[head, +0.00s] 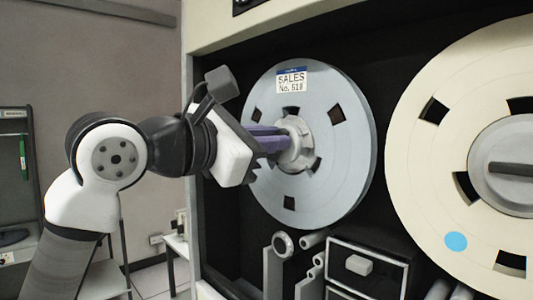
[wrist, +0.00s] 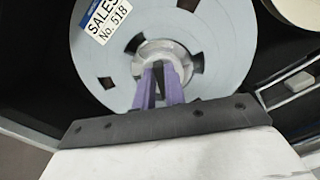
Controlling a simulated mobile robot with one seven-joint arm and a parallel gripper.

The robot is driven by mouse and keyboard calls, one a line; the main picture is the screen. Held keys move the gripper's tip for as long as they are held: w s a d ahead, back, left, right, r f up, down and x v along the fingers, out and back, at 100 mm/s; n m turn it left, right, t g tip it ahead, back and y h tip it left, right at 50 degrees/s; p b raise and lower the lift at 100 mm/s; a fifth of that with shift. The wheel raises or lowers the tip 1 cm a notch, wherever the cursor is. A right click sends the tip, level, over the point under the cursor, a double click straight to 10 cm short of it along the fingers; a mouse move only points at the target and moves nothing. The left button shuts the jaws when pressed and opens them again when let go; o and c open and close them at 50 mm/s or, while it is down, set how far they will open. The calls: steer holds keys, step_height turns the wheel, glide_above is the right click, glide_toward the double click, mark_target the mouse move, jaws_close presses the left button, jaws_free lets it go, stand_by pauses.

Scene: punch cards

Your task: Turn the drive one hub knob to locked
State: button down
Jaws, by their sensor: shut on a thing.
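The left tape reel (head: 340,190) is grey-blue and bears a white label, "SALES No. 518" (head: 291,80). It also shows in the wrist view (wrist: 215,45). The hub knob (head: 298,146) stands out at its middle, pale grey and round. My gripper (head: 284,142) reaches in from the left with its purple fingers at the knob. In the wrist view my gripper (wrist: 160,76) is shut on the middle part of the hub knob (wrist: 164,52). The fingers hide the held part, so the knob's turn angle cannot be told.
A larger cream reel (head: 420,165) with a grey hub (head: 505,195) is mounted on the right. Below the left reel are rollers (head: 283,244) and a dark box with a pale block (head: 358,265). The cabinet's pale left edge (head: 188,225) stands close to my arm.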

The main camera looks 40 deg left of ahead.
steer(key=m+b, duration=0.1)
steer(key=m, duration=0.2)
steer(key=m+b, duration=0.1)
steer(key=m, duration=0.3)
steer(key=f+m+b, duration=0.1)
steer(key=m, duration=0.3)
steer(key=shift+d+b, duration=0.3)
steer(key=shift+b, duration=0.05)
steer(key=shift+m, duration=0.5)
steer(key=c, duration=1.5)
jaws_free()
steer(key=shift+o, duration=0.2)
steer(key=shift+f, duration=0.1)
steer(key=s+a+b, duration=0.1)
steer(key=s+b, duration=0.2)
steer(key=s, duration=1)
steer(key=shift+s, duration=0.4)
